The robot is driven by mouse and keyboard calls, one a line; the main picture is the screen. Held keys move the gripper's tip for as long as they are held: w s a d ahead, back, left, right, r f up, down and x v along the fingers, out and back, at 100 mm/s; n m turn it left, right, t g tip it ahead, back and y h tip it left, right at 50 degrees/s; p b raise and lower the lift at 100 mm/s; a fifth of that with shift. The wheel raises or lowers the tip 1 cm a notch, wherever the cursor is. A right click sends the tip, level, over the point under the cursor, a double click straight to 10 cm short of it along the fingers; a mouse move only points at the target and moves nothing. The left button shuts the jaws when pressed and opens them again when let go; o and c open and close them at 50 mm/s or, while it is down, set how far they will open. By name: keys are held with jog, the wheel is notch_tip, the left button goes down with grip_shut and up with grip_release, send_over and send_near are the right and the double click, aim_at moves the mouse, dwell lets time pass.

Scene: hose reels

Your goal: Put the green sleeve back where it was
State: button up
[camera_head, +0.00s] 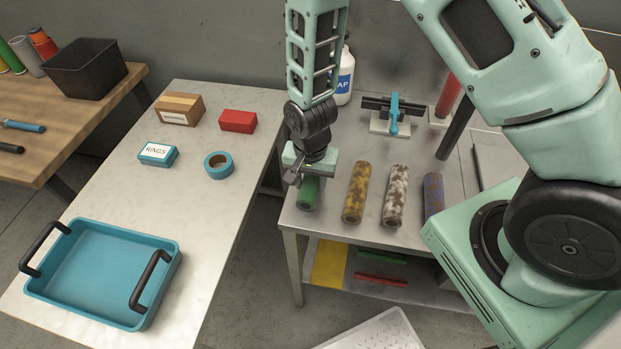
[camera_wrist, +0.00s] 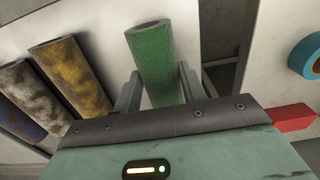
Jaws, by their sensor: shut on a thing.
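The green sleeve (camera_head: 308,193) is at the left edge of the metal table (camera_head: 341,225) in the head view, left of the other sleeves. My gripper (camera_head: 307,174) is above it, pointing down, and shut on it. In the wrist view the green sleeve (camera_wrist: 155,62) lies between the two fingers of my gripper (camera_wrist: 159,88). Whether the sleeve touches the tabletop is hard to tell. A yellow-brown sleeve (camera_head: 356,193), a white-brown sleeve (camera_head: 396,195) and a blue-brown sleeve (camera_head: 433,194) lie in a row to its right.
A clamp with a blue handle (camera_head: 394,115) and a white bottle (camera_head: 345,80) stand behind the sleeves. On the left table are a blue tray (camera_head: 175,262), a rings box (camera_head: 158,154), blue tape (camera_head: 218,165) and a red block (camera_head: 238,121). A gap separates the tables.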

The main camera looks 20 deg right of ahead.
aim_at(310, 182)
jog(key=shift+f, duration=0.1)
jog(key=shift+f, duration=0.15)
jog(key=o, duration=1)
notch_tip(310, 182, up, 12)
jog(key=r+b, duration=0.1)
jog(key=b, duration=0.1)
jog(key=s+a+r+n, duration=0.1)
jog(key=s+r+n, duration=0.2)
jog(key=s+n, duration=0.2)
jog(key=s+a+r+n, duration=0.2)
jog(key=s+r+n, duration=0.2)
jog(key=s, duration=0.3)
jog(key=s+a+r+n, duration=0.2)
jog(key=s+r+n, duration=0.2)
jog(key=s+n, duration=0.2)
jog(key=shift+s+r+y, duration=0.1)
jog(key=shift+r+y, duration=0.15)
jog(key=shift+y, duration=0.05)
